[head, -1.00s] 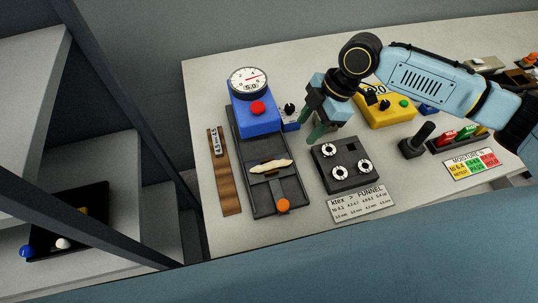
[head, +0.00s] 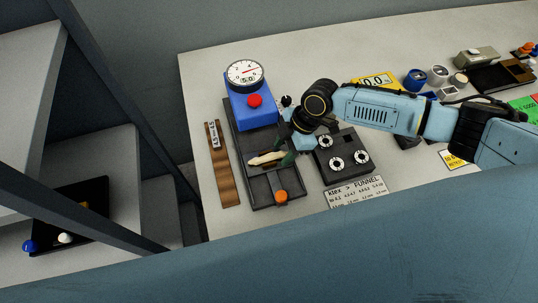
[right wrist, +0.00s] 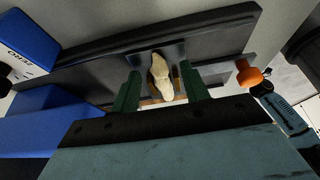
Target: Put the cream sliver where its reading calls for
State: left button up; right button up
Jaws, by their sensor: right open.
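The cream sliver (head: 267,158) lies across the dark tray of the blue gauge device (head: 252,105). The round dial (head: 246,73) on that device has a red needle and a small window that seems to read 5.0. My right gripper (head: 290,152) is open at the sliver's right end. In the right wrist view my right gripper (right wrist: 162,88) has its green fingers on either side of the sliver (right wrist: 161,75), apart from it as far as I can see. The black block (head: 343,155) with white-ringed holes and the ktex > FUNNEL card (head: 357,192) are to the right.
A brown wooden strip (head: 222,165) lies left of the device. An orange knob (head: 281,196) is at the tray's front end. A yellow meter (head: 376,80) stands behind my right arm. A shelf at left holds a dark tray (head: 88,212) with small balls.

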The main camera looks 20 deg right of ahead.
jog(key=shift+f, duration=0.1)
jog(key=shift+c, duration=0.3)
grip_shut()
